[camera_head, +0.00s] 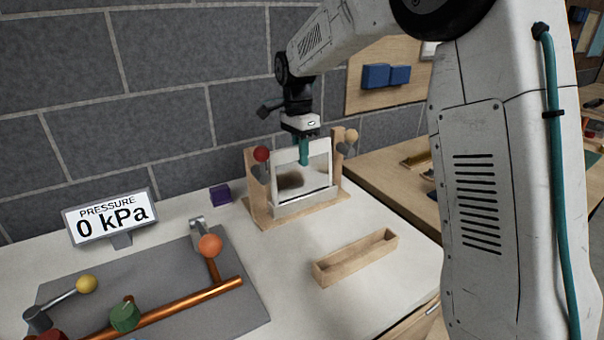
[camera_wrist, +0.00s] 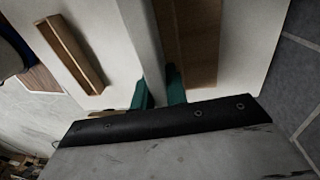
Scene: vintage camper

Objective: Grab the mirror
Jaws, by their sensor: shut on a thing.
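The mirror (camera_head: 312,178) is a square reflective pane in a pale frame. It stands upright in a wooden stand (camera_head: 258,210) on the white counter, with a red knob (camera_head: 261,154) at its left and a tan knob (camera_head: 351,136) at its right. My gripper (camera_head: 304,160) reaches down from above with its teal fingers at the mirror's top edge. In the wrist view, my teal fingers (camera_wrist: 160,88) are shut on the frame's edge, one on each side. The mirror's lower edge sits at the stand's base; whether it touches there cannot be told.
A small open wooden tray (camera_head: 355,262) lies on the counter in front of the stand. A brick wall is close behind.

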